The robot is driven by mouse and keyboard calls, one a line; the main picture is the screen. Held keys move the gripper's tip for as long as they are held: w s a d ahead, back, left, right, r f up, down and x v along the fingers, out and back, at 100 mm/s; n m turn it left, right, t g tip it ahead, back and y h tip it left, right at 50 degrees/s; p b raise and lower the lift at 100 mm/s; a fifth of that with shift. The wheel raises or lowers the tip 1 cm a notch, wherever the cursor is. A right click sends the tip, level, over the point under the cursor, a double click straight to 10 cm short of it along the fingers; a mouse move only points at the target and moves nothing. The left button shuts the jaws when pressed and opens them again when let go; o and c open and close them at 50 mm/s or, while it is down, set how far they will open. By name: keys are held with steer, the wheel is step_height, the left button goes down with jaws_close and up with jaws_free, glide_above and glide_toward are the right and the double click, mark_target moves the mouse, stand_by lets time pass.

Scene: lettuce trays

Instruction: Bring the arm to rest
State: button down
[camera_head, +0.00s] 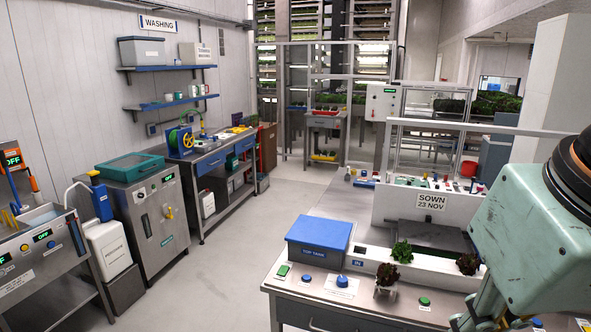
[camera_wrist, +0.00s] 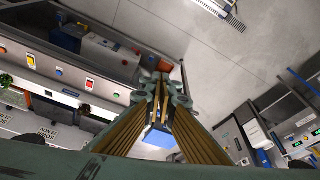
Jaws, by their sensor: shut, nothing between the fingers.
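My arm fills the right side of the head view, its pale green links running down past the bottom edge. My gripper shows in the wrist view (camera_wrist: 161,90), its two fingers with brown ribbed pads closed together and nothing held between them. In the head view the fingertips cannot be made out. In the wrist view the fingers hang in the air, with the floor and bench fronts behind them. A blue surface (camera_wrist: 160,138) shows behind the fingers, partly hidden by them.
The near bench carries a blue-lidded tank (camera_head: 319,236), a blue knob (camera_head: 342,281), a green button (camera_head: 424,301) and small lettuces (camera_head: 402,252). A white panel with a SOWN sign (camera_head: 431,201) stands behind. A steel cabinet (camera_head: 150,215) and a washing bench stand left. The aisle floor between is clear.

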steer(key=shift+s+d+f, duration=0.1)
steer(key=shift+s+f, duration=0.15)
steer(key=shift+s, duration=0.3)
steer(key=shift+s+f, duration=0.25)
steer(key=shift+s, duration=0.25)
stand_by(0.6)
